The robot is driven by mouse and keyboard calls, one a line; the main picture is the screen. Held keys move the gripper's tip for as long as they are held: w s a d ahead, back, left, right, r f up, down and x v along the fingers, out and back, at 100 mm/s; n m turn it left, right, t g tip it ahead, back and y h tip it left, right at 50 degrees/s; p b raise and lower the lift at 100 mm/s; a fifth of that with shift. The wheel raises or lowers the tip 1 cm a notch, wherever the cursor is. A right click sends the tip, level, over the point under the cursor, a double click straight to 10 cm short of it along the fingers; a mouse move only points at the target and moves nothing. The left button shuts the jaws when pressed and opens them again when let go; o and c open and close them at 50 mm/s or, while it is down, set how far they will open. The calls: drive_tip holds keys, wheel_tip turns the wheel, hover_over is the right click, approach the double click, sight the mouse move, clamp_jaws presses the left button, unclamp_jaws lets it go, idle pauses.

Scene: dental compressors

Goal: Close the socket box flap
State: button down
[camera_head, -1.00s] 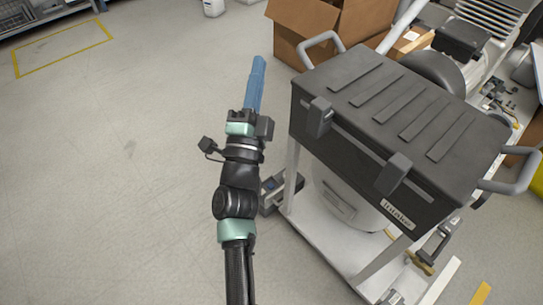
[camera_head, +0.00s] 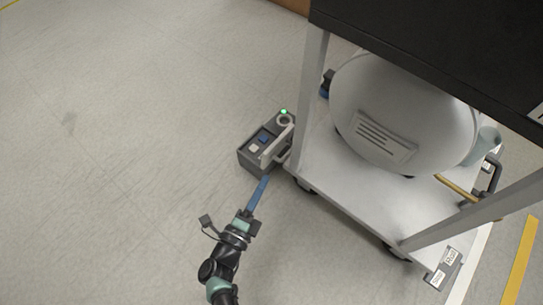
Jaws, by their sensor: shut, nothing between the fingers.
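The socket box (camera_head: 248,158) is a dark grey box on the floor beside the cart's left leg. Its top shows a blue part and a white part, with a round fitting and a lit green light at the far end. A light grey piece that looks like the flap (camera_head: 276,146) stands up along its right side; its exact angle is hard to tell. My gripper (camera_head: 265,178) has long blue fingers, shut and empty. Their tips appear just in front of the box's near edge, below the flap; I cannot tell if they touch.
A white cart (camera_head: 345,190) on casters stands right of the box, its leg close by. It carries a large pale rounded tank (camera_head: 405,110) under a black case (camera_head: 430,45). Open floor lies to the left. A yellow floor strip (camera_head: 521,262) is at the lower right.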

sight(278, 160)
drive_tip(key=shift+b+x, duration=2.4)
drive_tip(key=shift+x, duration=2.55)
drive_tip(key=shift+s, duration=0.1)
drive_tip(key=shift+r+n+p, duration=0.1)
drive_tip(key=shift+n+p, duration=0.2)
drive_tip(key=shift+p, duration=0.2)
drive_tip(key=shift+a+n+p, duration=0.1)
drive_tip(key=shift+n+p, duration=0.2)
drive_tip(key=shift+p, duration=0.1)
drive_tip(key=shift+w+a, duration=0.1)
drive_tip(key=shift+w, duration=0.1)
